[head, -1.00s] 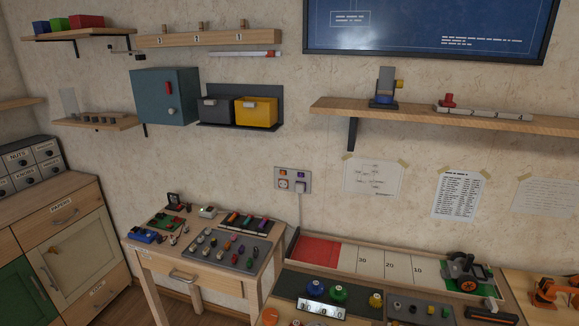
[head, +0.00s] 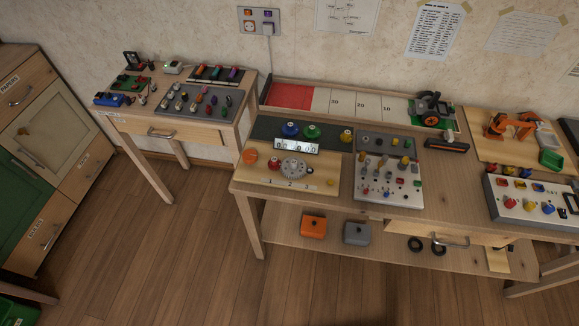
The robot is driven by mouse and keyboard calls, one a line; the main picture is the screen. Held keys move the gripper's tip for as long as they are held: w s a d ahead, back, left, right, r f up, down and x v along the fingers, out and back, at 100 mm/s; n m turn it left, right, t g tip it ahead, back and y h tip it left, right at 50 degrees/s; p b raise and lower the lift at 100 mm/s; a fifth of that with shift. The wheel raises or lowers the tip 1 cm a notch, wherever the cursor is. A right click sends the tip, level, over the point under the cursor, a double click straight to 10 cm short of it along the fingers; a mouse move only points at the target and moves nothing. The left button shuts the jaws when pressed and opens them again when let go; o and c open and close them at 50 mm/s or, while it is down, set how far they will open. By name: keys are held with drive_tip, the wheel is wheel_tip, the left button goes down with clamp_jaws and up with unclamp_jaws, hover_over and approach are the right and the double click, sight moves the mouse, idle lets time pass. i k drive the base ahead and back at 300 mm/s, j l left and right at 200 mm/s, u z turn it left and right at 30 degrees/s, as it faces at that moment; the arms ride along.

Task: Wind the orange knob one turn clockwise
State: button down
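An orange round knob (head: 250,157) is at the left end of a light wooden board (head: 315,185) on the workbench, in the head view. To its right on the same board are a red knob (head: 273,164) and a grey dial (head: 295,168). A counter strip with digits (head: 297,146) lies just behind them. The knob looks clear of other things. Any mark showing its angle is too small to tell. My gripper is not in view.
Behind the board are blue (head: 291,130), green (head: 312,132) and yellow (head: 346,136) knobs. A grey control panel (head: 390,187) lies right of it. A side table (head: 160,122) with small parts stands left. The wooden floor in front (head: 200,260) is free.

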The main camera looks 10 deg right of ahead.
sight(250, 157)
drive_tip(key=i+j, duration=0.1)
drive_tip(key=j, duration=0.5)
drive_tip(key=i+j, duration=0.1)
drive_tip(key=j, duration=0.45)
drive_tip(key=i+j, duration=0.1)
drive_tip(key=j, duration=0.5)
drive_tip(key=i+j+z, duration=0.1)
drive_tip(key=j, duration=0.45)
drive_tip(key=i+j, duration=0.1)
drive_tip(key=j, duration=0.5)
drive_tip(key=i+j, duration=0.1)
drive_tip(key=j, duration=0.5)
drive_tip(key=i+j, duration=0.15)
drive_tip(key=i+z, duration=0.05)
drive_tip(key=i, duration=0.05)
